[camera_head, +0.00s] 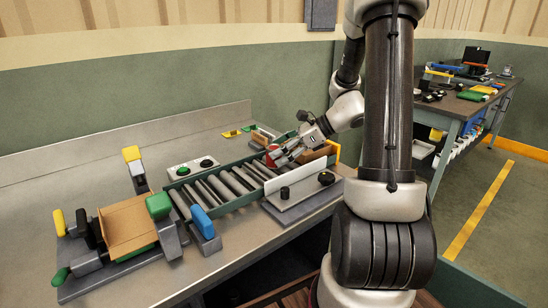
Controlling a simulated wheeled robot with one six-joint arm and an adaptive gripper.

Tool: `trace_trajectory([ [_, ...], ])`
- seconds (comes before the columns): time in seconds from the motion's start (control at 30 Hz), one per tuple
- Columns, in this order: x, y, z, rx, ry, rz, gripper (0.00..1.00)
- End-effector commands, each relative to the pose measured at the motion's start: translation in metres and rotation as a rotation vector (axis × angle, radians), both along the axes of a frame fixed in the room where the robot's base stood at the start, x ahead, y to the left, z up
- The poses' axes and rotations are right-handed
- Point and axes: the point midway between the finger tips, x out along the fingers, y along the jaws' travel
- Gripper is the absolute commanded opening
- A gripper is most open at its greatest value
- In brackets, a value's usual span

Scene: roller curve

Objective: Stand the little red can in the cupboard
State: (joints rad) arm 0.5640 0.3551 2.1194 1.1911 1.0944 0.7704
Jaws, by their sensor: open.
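A small red round thing (271,157), which looks like the red can, is at the far right part of the roller conveyor. My gripper (280,157) reaches down to it from the upper right. The gripper is open, with its fingers right at the red thing and partly covering it. I cannot tell whether the fingers touch it or stand around it. No cupboard can be made out in this view.
The roller conveyor (232,184) has green side rails. A brown carton (127,226) sits in a clamp fixture at left. A button box (190,170) stands behind the rollers. A second bench (465,105) stands at right.

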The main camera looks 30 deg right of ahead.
Motion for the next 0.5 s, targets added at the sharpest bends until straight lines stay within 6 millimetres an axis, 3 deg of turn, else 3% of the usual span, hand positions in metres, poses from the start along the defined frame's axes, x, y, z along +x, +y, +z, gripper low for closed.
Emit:
trace_trajectory([
  [0.13, 0.009, 0.017, -0.014, 0.000, 0.002, 0.003, 0.68],
  [0.37, 0.012, 0.019, -0.015, 0.000, 0.000, 0.001, 0.68],
  [0.5, 0.012, 0.019, -0.015, -0.001, 0.000, 0.001, 0.46],
])
